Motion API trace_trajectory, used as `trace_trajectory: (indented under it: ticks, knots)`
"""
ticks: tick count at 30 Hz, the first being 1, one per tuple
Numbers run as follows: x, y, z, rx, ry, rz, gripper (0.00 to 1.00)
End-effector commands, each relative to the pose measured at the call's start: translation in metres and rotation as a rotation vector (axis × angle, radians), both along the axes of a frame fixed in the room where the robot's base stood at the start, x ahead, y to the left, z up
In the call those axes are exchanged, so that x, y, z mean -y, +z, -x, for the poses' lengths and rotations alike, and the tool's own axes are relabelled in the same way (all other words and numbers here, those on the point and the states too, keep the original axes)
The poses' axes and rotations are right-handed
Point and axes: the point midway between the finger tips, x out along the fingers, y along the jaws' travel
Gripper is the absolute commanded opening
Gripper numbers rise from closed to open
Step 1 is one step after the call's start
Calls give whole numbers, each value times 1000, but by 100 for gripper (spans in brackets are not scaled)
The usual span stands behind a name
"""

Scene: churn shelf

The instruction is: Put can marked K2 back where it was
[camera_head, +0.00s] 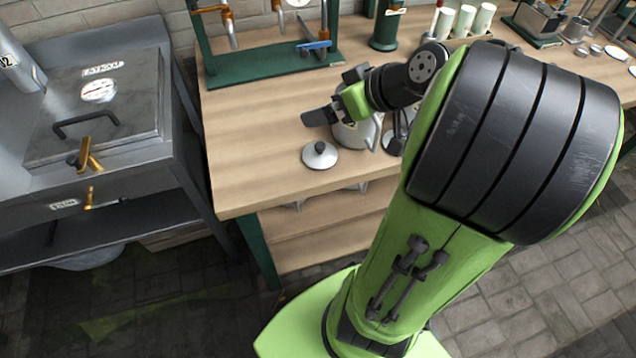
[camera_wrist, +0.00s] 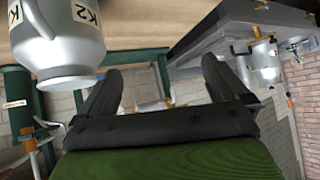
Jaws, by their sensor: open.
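The metal can marked K2 (camera_wrist: 72,45) shows at the upper left of the wrist view, where the picture is upside down. It appears to stand on the wooden worktop. My gripper (camera_wrist: 160,72) is open, with nothing between its fingers; the can is beside them. In the head view my gripper (camera_head: 330,112) is above the front part of the worktop. A pale metal can (camera_head: 352,135) shows just below and behind it, partly covered, with its marking not readable there.
A round lid with a black knob (camera_head: 320,155) lies near the worktop's front edge (camera_head: 240,180). A green-based stand (camera_head: 270,62) and several pale cups (camera_head: 465,20) are farther back. A grey lidded vat (camera_head: 100,105) is at left, with another can (camera_head: 22,65) at its far-left side.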

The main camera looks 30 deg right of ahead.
Motion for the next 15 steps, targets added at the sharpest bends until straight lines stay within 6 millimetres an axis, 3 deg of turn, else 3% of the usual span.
trace_trajectory:
  ticks: [1,3,6,10,15]
  knots:
    - [-42,1,4,-73,35,24,100]
    - [-86,-3,23,-179,31,55,100]
    - [-127,-8,64,-282,-22,103,100]
    - [-142,-13,113,-332,-124,131,100]
    - [-140,-16,137,-343,-199,125,100]
